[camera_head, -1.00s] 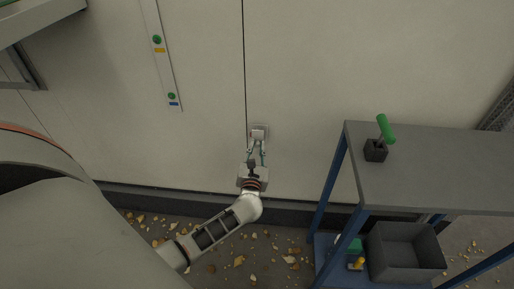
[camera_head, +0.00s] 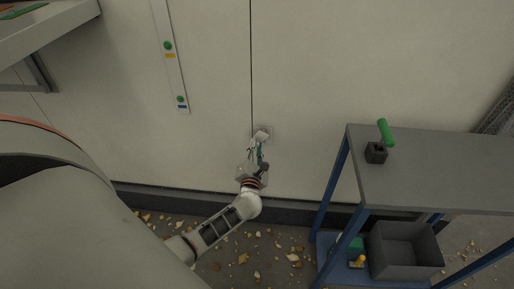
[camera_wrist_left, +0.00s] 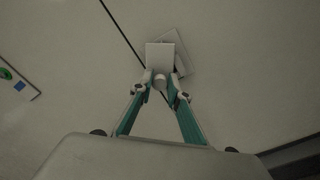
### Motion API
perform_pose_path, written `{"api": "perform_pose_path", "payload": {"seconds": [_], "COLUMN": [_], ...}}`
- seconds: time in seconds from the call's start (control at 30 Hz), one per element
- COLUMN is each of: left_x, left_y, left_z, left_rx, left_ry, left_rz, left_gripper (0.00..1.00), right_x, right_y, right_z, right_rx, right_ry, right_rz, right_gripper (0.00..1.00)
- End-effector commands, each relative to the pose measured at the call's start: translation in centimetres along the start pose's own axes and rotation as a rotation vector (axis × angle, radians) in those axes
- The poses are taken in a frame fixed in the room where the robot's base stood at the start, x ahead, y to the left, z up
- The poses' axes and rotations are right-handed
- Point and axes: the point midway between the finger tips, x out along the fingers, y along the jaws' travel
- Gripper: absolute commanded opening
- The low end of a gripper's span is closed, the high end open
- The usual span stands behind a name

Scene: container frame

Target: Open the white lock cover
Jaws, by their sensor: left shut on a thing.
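The white lock cover (camera_head: 261,135) is a small square plate at the lock on the pale wall panel, beside the vertical seam. In the left wrist view the cover (camera_wrist_left: 161,54) sits in front of a pale base plate (camera_wrist_left: 183,48) and is turned at an angle to it. My left gripper (camera_head: 255,146) reaches the cover from below. In the wrist view the gripper's fingertips (camera_wrist_left: 161,88) are shut around a small light knob at the cover's lower edge. What lies behind the cover is hidden. My right gripper is not in view.
A grey-topped table (camera_head: 440,168) with blue legs stands at the right. A green-handled tool (camera_head: 385,133) stands in a dark block on it. A grey bin (camera_head: 404,251) is on the lower shelf. A strip with green buttons (camera_head: 174,70) is on the wall, left. A shelf (camera_head: 45,30) juts out upper left.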

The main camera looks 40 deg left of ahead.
Motion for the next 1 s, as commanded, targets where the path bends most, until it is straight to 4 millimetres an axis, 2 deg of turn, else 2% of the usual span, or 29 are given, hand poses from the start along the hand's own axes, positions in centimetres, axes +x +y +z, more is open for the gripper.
{"api": "perform_pose_path", "payload": {"seconds": [0.17,0.47,0.8,1.0], "left_x": [0.1,0.1,0.0,0.0], "left_y": [1.0,2.3,3.5,4.2], "left_z": [0.4,0.5,1.1,1.5], "left_rx": [0.166,0.452,0.775,0.962], "left_ry": [-0.002,-0.001,-0.001,0.0], "left_rz": [0.002,0.002,0.002,0.001], "left_gripper": [0.0,0.0,0.0,0.0], "right_x": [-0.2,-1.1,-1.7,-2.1], "right_y": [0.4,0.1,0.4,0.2], "right_z": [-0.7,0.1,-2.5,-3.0], "right_rx": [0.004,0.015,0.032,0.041], "right_ry": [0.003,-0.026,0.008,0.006], "right_rz": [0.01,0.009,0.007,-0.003], "right_gripper": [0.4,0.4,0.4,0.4]}}
